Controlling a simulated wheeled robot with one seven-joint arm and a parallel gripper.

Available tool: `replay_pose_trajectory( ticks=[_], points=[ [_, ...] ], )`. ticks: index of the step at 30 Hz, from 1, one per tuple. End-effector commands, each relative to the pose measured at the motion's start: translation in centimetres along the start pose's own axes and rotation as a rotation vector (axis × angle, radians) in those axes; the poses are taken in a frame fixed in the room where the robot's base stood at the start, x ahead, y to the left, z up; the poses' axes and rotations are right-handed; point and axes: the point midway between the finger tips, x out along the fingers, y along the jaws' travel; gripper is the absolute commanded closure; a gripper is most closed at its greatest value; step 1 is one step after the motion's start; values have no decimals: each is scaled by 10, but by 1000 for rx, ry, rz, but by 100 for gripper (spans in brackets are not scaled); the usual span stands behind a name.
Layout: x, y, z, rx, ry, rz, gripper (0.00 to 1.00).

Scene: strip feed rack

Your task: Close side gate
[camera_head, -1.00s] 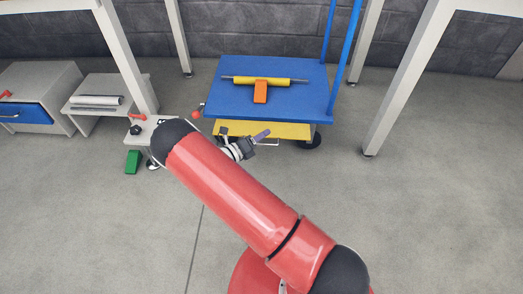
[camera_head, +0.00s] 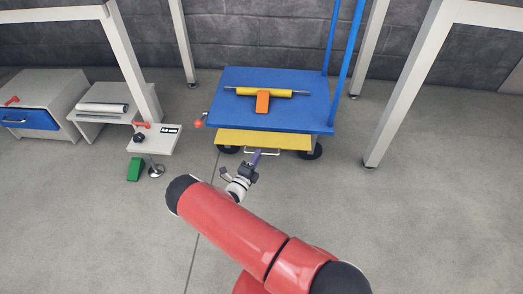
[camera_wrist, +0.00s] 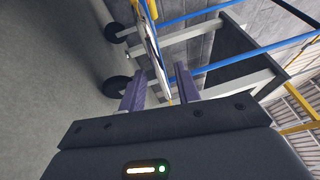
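A yellow panel (camera_head: 262,140) with a pale bar handle (camera_head: 275,153) sits at the near side of the blue cart (camera_head: 232,108), just under its deck; I take it to be the side gate. My gripper (camera_head: 255,156) is low in front of it, its purple fingertips beside the left part of the handle. In the wrist view my gripper (camera_wrist: 159,88) has its two purple fingers apart, with a thin pale and yellow edge (camera_wrist: 153,40) beyond and between them. I cannot tell whether they touch the handle.
A yellow roller (camera_head: 245,91) with an orange block (camera_head: 262,103) lies on the cart deck. A red ball knob (camera_head: 198,124) is at the cart's left. A small white stand (camera_head: 165,143) and a green wedge (camera_head: 134,169) are farther left. Floor at right is clear.

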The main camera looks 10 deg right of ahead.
Motion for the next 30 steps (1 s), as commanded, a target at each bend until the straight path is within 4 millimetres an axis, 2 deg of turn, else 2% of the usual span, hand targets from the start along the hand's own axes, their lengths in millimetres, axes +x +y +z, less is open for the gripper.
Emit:
replay_pose_trajectory(
  ticks=[3,7,18,26,30],
  points=[
    [20,0,-1,1,3,-1,67],
    [34,0,0,2,2,0,67],
    [42,0,0,2,1,1,67],
    [42,-1,0,2,1,-1,100],
    [42,-1,0,2,1,-3,100]
  ],
)
